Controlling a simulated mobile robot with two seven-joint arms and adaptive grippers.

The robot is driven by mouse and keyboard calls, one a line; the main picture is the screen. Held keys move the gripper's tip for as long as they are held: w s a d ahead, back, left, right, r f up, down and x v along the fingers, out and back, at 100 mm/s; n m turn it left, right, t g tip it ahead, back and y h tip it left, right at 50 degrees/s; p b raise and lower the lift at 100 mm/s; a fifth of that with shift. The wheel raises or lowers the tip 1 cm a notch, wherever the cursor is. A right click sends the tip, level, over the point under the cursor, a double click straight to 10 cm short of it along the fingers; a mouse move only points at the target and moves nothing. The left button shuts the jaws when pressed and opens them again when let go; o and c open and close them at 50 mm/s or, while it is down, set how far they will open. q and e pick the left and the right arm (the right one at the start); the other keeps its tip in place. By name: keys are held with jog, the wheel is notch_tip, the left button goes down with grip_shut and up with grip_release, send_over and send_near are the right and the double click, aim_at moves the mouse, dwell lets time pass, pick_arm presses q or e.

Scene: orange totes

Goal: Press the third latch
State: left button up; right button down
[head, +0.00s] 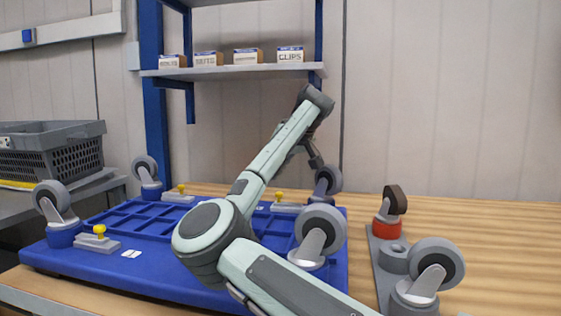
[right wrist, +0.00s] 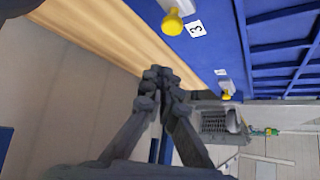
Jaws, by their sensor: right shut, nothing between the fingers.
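The latch labelled 3 has a yellow knob (right wrist: 173,22) and shows at the top of the right wrist view, beside its white label (right wrist: 196,29). It appears to be the latch at the far right of the blue tote base (head: 279,196) in the head view, partly hidden by my arm. My right gripper (head: 317,162) is above the back edge of the base, near the far right caster. In the right wrist view its fingers (right wrist: 160,88) are shut and empty, apart from the knob. My left gripper is not in view.
Other yellow-knobbed latches are at the back (head: 181,189) and front left (head: 99,231). Grey casters (head: 320,232) stand at the base's corners. A grey plate (head: 381,262) with a red-based caster (head: 388,226) lies to the right. The table (head: 510,240) is clear at far right.

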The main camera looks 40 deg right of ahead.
jog(key=x, duration=0.3)
jog(key=shift+w+f, duration=0.1)
jog(key=shift+w, duration=0.05)
jog(key=s, duration=0.3)
jog(key=shift+a+f, duration=0.1)
jog(key=shift+f, duration=0.2)
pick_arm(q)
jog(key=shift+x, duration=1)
pick_arm(e)
jog(key=shift+s+a+f, duration=0.1)
jog(key=shift+s, duration=0.35)
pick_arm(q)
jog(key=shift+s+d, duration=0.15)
